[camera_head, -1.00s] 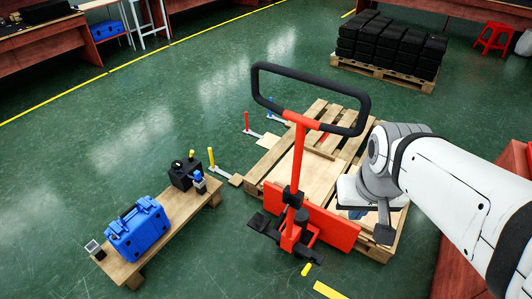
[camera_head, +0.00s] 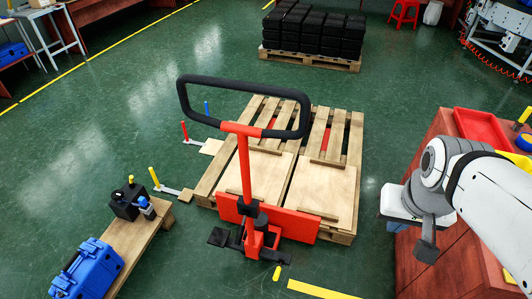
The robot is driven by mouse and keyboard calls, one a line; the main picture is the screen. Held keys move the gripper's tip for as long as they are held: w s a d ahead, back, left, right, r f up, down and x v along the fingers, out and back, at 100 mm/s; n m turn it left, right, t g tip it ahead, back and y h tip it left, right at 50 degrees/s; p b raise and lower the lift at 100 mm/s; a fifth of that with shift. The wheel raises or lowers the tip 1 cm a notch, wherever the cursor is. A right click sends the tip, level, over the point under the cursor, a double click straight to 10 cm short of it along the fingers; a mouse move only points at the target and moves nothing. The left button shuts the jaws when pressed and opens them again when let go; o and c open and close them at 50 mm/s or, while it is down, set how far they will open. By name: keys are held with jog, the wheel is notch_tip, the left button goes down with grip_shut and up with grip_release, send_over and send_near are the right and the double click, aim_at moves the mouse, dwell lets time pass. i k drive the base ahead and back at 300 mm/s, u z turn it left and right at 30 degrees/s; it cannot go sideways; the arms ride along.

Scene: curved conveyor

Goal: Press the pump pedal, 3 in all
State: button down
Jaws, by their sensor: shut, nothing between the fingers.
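The red pump jack with its black loop handle (camera_head: 245,105) stands at the near end of a wooden pallet. The black pump pedal (camera_head: 219,237) sticks out low at the left of the jack's red base (camera_head: 262,236), near the floor. My gripper (camera_head: 426,246) hangs from my white arm to the right of the jack, pointing down. It looks shut and holds nothing. It is well apart from the pedal and the jack, in front of the red-brown cabinet in the picture. The fingertips are small and hard to make out.
The wooden pallet (camera_head: 348,185) lies behind the jack. A low bench (camera_head: 137,245) with a blue case (camera_head: 87,268) is at the lower left. A red-brown cabinet (camera_head: 420,268) with a red tray (camera_head: 482,128) stands at right.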

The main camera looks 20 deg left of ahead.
aim_at(218, 237)
jog(key=z, duration=1.65)
jog(key=k, duration=2.35)
jog(key=u, duration=1.05)
jog(key=i, duration=1.05)
jog(key=u, duration=0.05)
